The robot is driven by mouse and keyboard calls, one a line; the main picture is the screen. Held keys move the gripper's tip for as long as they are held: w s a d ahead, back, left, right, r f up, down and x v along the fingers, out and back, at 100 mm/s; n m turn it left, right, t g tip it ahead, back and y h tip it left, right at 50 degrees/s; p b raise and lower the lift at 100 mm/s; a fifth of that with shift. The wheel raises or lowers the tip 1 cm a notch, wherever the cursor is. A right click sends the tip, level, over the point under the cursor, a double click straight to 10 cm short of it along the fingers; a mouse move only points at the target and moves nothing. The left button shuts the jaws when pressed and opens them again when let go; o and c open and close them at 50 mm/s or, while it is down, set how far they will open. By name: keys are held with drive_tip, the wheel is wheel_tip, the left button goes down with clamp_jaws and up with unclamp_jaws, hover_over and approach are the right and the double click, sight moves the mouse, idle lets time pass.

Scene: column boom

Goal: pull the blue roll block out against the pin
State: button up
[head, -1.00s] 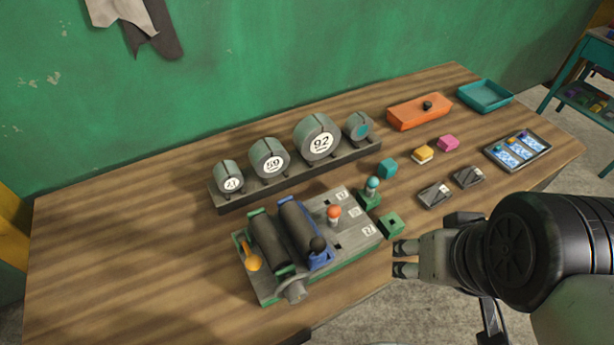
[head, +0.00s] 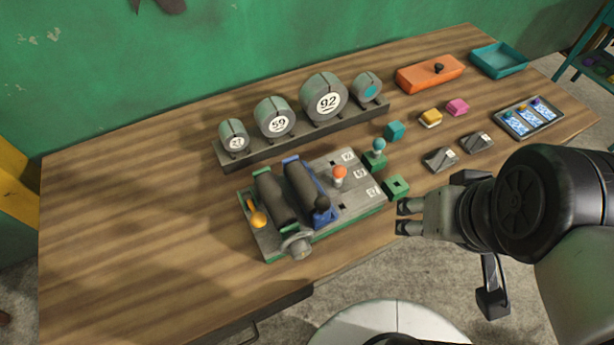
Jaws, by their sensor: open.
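The blue roll block (head: 325,217) is on the grey and green roller fixture (head: 353,206) on the bench. It carries a dark roller and a black ball knob (head: 321,203). A second dark roller (head: 273,196) in green supports lies to its left, with a small gap between them. A pin with an orange round head (head: 339,172) stands upright in the plate just right of the blue block. I cannot tell whether block and pin touch. My gripper (head: 403,218) is open and empty, right of the fixture near the bench's front edge, its fingers pointing left.
A pin with a teal head (head: 379,145) stands in a green block; an empty green socket block (head: 396,187) is close to my fingers. A rack (head: 235,155) of round numbered weights stands behind the fixture. An orange lever (head: 257,218) and grey hand knob (head: 298,245) are on the fixture. The left bench is clear.

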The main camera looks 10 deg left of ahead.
drive_tip(key=shift+c, duration=0.3)
wheel_tip(320, 180, up, 5)
drive_tip(key=n+g+y+p, duration=0.2)
drive_tip(key=n+g+p, duration=0.3)
drive_tip(key=p, duration=0.1)
hover_over(324, 198)
drive_tip(key=w+d, duration=0.1)
drive_tip(key=d, duration=0.2)
drive_tip(key=a+f+b, duration=0.1)
drive_tip(key=f+b, duration=0.1)
drive_tip(key=f, duration=0.3)
drive_tip(key=a+f+b, duration=0.1)
drive_tip(key=f+b, duration=0.1)
drive_tip(key=f, duration=0.4)
drive_tip(key=s+a+f+b, duration=0.1)
drive_tip(key=f+b, duration=0.1)
drive_tip(key=f, duration=0.4)
drive_tip(key=shift+r, duration=0.1)
drive_tip(key=shift+c, duration=0.4)
clamp_jaws()
